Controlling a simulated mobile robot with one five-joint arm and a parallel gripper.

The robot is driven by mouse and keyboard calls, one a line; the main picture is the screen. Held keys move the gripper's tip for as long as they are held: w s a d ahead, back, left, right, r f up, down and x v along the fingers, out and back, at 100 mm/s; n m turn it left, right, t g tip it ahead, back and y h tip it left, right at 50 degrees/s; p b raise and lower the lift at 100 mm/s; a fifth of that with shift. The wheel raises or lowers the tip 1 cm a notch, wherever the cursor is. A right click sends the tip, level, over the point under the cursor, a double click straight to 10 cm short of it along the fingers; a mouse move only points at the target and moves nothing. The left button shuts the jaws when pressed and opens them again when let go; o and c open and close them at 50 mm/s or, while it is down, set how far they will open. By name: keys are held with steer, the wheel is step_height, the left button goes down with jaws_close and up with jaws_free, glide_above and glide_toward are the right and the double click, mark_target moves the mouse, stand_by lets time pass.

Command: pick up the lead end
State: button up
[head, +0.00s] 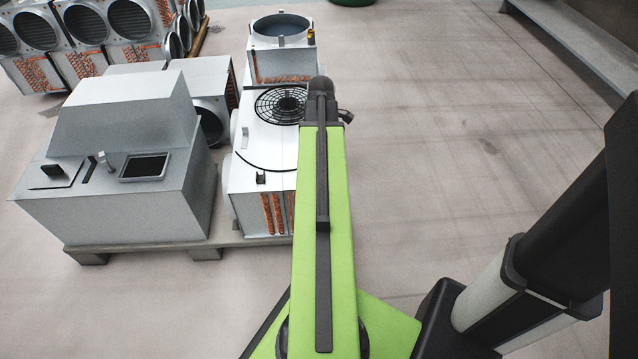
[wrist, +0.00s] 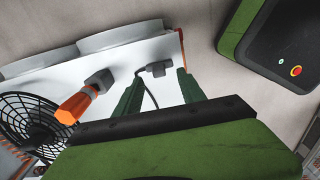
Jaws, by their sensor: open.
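In the wrist view my gripper (wrist: 159,78) is open, its two green fingers apart with nothing held between them. A small dark connector (wrist: 155,69) sits at the white unit's surface just beyond the fingertips, roughly centred between them. A thin dark lead (wrist: 150,92) runs from near it down between the fingers; its lower part is hidden behind my gripper. I cannot tell whether the connector is the lead end. An orange piece with a grey block (wrist: 75,107) lies left of the fingers. In the head view my arm hides the gripper.
The white unit with a round fan grille (head: 282,104) stands on a pallet (head: 205,252) beside a large grey metal unit (head: 118,212). More fan units (head: 85,25) stand at the back left. Open floor (head: 450,150) lies to the right, with a bench (head: 590,50) at the upper right.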

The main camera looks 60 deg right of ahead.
step_height(320, 180, down, 6)
steer(key=b, duration=0.5)
steer(key=shift+w, duration=0.15)
steer(key=shift+r, duration=0.1)
steer(key=shift+c, duration=0.2)
jaws_close()
